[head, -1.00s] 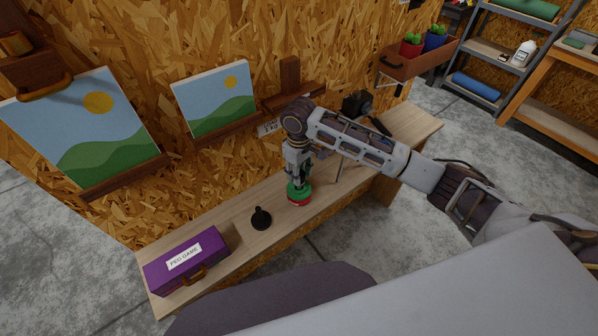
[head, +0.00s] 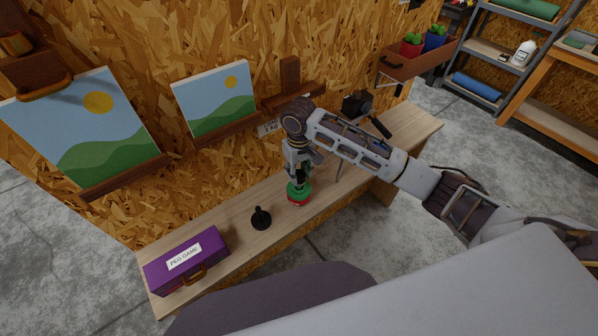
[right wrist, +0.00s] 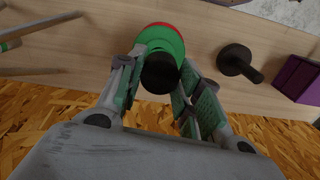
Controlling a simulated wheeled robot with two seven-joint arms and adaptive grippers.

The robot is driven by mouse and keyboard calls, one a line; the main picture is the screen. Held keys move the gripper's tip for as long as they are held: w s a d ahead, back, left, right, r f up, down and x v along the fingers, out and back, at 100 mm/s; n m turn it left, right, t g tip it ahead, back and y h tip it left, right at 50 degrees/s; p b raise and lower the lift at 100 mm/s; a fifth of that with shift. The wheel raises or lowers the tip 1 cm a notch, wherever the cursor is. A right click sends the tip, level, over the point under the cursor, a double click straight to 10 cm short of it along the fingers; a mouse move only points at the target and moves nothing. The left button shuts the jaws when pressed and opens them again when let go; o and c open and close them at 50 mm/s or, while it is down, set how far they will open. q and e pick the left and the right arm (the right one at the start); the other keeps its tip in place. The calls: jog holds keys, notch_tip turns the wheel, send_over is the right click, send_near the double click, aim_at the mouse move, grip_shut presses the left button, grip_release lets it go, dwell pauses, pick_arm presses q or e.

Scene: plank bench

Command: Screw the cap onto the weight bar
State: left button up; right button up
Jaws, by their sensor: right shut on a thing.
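A black round piece, which looks like the cap (right wrist: 160,74), sits between the fingers of my right gripper (head: 299,180), at the top of a stack of green and red discs (head: 299,196). The stack stands on the bench and also shows in the right wrist view (right wrist: 162,38). My right gripper (right wrist: 160,75) is shut on the black piece, pointing down from above. The weight bar itself is hidden under the cap and discs. My left gripper is not in view.
A black round-based piece with a post (head: 261,218) stands on the plank bench (head: 235,240), left of the discs. A purple peg game box (head: 187,262) is at the bench's left end. The chipboard wall with pictures and a planter (head: 418,57) rises close behind.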

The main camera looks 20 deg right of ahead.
jog(key=o, duration=1.1)
notch_tip(320, 180, up, 12)
dwell(0.5)
dwell(0.5)
